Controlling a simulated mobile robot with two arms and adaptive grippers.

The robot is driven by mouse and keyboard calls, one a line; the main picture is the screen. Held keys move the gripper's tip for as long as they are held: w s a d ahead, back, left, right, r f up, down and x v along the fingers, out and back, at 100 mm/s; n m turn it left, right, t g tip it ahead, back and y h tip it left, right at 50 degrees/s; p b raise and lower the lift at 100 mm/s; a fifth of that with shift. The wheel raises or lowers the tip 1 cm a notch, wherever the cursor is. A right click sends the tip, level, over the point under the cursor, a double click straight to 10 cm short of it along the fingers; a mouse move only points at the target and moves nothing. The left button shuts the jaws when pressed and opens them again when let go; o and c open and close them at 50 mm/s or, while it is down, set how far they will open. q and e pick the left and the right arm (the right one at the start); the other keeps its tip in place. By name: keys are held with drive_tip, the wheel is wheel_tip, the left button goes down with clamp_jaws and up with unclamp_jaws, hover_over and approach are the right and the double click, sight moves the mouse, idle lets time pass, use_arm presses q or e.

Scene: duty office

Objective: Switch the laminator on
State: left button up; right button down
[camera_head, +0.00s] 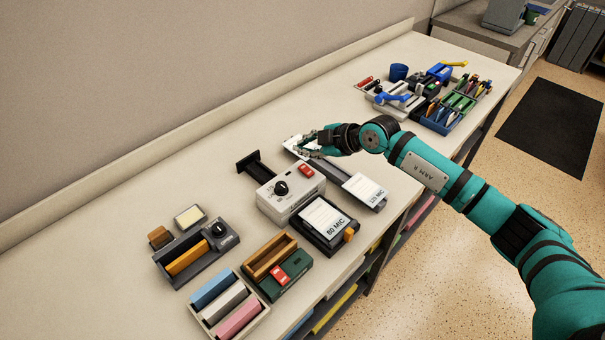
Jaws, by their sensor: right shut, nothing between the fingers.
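The laminator appears to be the light grey box (297,203) in the middle of the bench. It has a black dial (281,188) and a red switch (306,170) on top; the switch's position is too small to read. My right gripper (303,146) is shut and empty, behind the box and apart from the red switch in the picture. It hovers over or near a pale item (290,142), and I cannot tell whether they touch. My left gripper is not in view.
Pouch holders marked 80 MIC (335,229) and 125 MIC (378,203) sit at the box's front and right. A dark tray with a dial (187,269), a green device with a red switch (285,279) and colored blocks stand front left. Stationery trays (441,121) crowd the far end.

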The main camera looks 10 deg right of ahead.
sight(303, 169)
drive_tip(key=f, duration=0.1)
drive_tip(key=f+b, duration=0.2)
drive_tip(key=shift+w+a+f, duration=0.2)
drive_tip(key=shift+w+f, duration=0.05)
drive_tip(key=shift+f, duration=0.1)
drive_tip(key=shift+w+f+b, duration=0.1)
drive_tip(key=shift+f+b, duration=0.25)
drive_tip(key=shift+f, duration=0.15)
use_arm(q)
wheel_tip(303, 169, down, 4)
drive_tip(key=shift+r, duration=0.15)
use_arm(e)
drive_tip(key=shift+f, duration=0.1)
idle(0.3)
drive_tip(key=shift+f, duration=0.25)
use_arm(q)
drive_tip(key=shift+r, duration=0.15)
use_arm(e)
drive_tip(key=shift+w+a+f, duration=0.1)
drive_tip(key=shift+f, duration=0.35)
idle(0.5)
use_arm(q)
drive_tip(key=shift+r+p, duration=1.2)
drive_tip(key=shift+p, duration=0.2)
use_arm(e)
drive_tip(key=shift+r, duration=0.9)
